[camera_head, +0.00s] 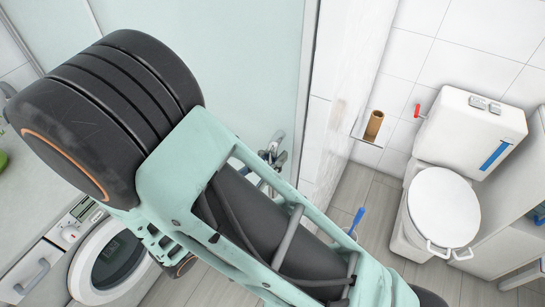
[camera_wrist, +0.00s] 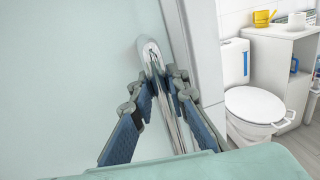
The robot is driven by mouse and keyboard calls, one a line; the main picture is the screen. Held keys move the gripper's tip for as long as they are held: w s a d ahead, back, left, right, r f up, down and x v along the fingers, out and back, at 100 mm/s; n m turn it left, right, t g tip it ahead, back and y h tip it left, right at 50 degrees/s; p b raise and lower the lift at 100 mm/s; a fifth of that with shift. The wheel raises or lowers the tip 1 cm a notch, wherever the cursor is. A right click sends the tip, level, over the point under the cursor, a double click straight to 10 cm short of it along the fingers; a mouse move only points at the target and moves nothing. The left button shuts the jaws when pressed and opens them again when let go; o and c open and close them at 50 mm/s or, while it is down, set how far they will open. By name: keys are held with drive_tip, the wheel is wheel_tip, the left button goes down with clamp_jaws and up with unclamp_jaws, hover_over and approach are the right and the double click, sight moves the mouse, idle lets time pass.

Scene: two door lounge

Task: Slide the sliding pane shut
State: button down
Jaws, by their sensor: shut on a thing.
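The sliding pane (camera_head: 250,60) is a large pale green-tinted sheet in the upper middle of the head view. It fills the left of the wrist view (camera_wrist: 75,75). A chrome handle (camera_wrist: 149,52) stands up along the pane near its right edge. My gripper (camera_wrist: 160,82) has its blue-padded fingers on either side of the handle and is shut on it. In the head view my gripper (camera_head: 273,152) shows small beyond my arm, against the pane. My arm hides much of the pane's lower part there.
A light upright frame (camera_wrist: 207,50) stands just right of the handle. Beyond it are a white toilet (camera_head: 442,205), a brown roll (camera_head: 374,124) on a small shelf and a blue-handled brush (camera_head: 357,219). A washing machine (camera_head: 108,262) stands at lower left. Some tiled floor (camera_head: 355,190) is clear.

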drive_tip(key=shift+f, duration=0.1)
drive_tip(key=c, duration=1.8)
unclamp_jaws()
drive_tip(key=shift+c, duration=0.2)
drive_tip(key=v, duration=1.2)
